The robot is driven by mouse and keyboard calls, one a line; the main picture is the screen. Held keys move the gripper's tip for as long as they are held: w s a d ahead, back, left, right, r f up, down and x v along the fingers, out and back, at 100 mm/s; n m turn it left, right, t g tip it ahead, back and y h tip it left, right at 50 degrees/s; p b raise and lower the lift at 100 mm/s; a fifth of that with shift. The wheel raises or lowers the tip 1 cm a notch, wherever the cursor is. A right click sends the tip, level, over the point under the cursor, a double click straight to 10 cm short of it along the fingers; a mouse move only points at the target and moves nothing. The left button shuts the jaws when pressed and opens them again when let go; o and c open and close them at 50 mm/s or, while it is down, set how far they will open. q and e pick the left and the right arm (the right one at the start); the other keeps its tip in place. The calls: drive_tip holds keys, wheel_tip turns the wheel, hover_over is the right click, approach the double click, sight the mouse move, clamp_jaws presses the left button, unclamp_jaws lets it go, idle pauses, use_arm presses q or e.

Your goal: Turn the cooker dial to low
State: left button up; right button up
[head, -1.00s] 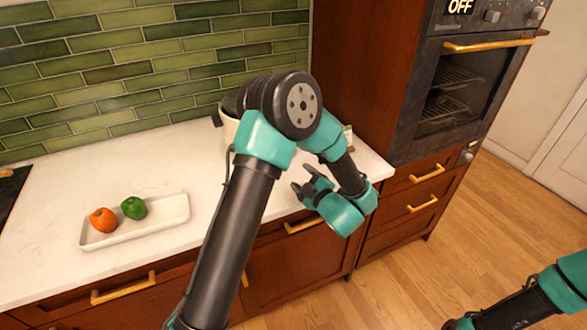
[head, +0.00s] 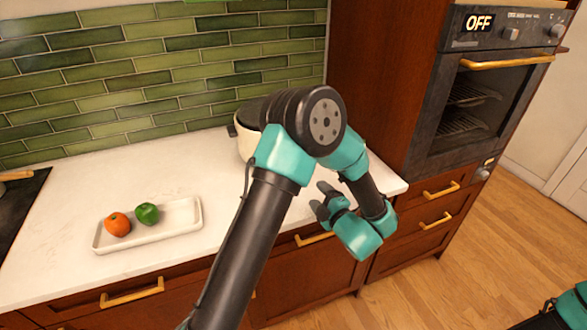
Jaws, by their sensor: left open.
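A cream pot-like appliance with a dark top (head: 246,146), which may be the cooker, stands at the back of the counter. My left arm hides most of it, and no dial shows on it. The built-in oven (head: 425,118) at the right has a lit display reading OFF (head: 479,23) and grey knobs (head: 511,33) beside it. My left gripper (head: 318,201) is open and empty over the counter's front edge, apart from the pot and the oven. Only part of my right arm shows at the lower right corner; its gripper is out of view.
A white tray (head: 178,226) holds an orange fruit (head: 118,224) and a green pepper-like item (head: 147,213) on the left counter. A dark hob (head: 18,205) is at the far left. The counter between tray and arm is clear.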

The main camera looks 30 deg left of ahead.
use_arm(q)
drive_tip(key=n, duration=0.5)
drive_tip(key=shift+s+r, duration=0.1)
drive_tip(key=n, duration=0.5)
drive_tip(key=shift+s+a+h, duration=0.1)
drive_tip(key=shift+a+h, duration=0.05)
drive_tip(key=shift+h, duration=0.15)
drive_tip(key=x, duration=1.7)
drive_tip(key=shift+w+a+r, duration=0.1)
drive_tip(key=shift+w+r, duration=0.05)
drive_tip(key=shift+w, duration=0.05)
drive_tip(key=c, duration=0.9)
